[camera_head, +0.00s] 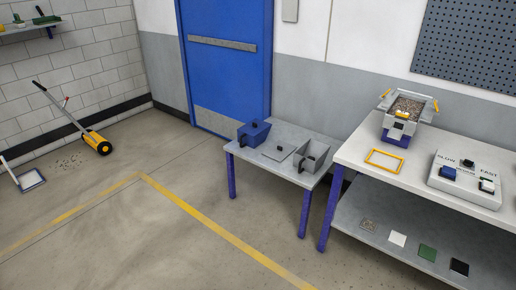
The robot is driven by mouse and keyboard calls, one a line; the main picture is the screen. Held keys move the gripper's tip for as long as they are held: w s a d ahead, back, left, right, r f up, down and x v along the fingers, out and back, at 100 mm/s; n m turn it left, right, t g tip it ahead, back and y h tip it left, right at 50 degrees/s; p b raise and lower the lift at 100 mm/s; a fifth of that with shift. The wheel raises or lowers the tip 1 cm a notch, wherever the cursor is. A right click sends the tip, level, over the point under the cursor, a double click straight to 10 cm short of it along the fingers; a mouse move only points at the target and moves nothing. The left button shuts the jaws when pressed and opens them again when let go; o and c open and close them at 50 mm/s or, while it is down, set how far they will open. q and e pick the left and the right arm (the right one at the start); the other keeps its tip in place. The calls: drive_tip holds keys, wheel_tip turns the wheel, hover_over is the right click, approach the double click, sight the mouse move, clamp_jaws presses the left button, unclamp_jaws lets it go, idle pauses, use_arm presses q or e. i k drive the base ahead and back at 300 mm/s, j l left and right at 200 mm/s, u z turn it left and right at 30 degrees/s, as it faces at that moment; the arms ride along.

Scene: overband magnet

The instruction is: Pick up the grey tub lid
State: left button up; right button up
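The blue tub has a dark knob on top. Neither of my grippers shows in the head view.
A higher white bench (358,150) stands to the right, bearing a machine with a gravel-filled tray (405,107), a yellow frame (384,161) and a control box (463,178). A blue door (228,70) is behind the table. Open floor lies in front.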

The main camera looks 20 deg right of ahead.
sight(279, 150)
drive_tip(key=i+l+u, duration=0.2)
drive_tip(key=i, duration=0.25)
drive_tip(key=i+l+u, duration=0.25)
drive_tip(key=i+l, duration=0.85)
drive_tip(key=i, duration=0.15)
drive_tip(key=i+l+u, duration=0.1)
drive_tip(key=i+l, duration=0.65)
drive_tip(key=i+j, duration=0.05)
drive_tip(key=i, duration=0.05)
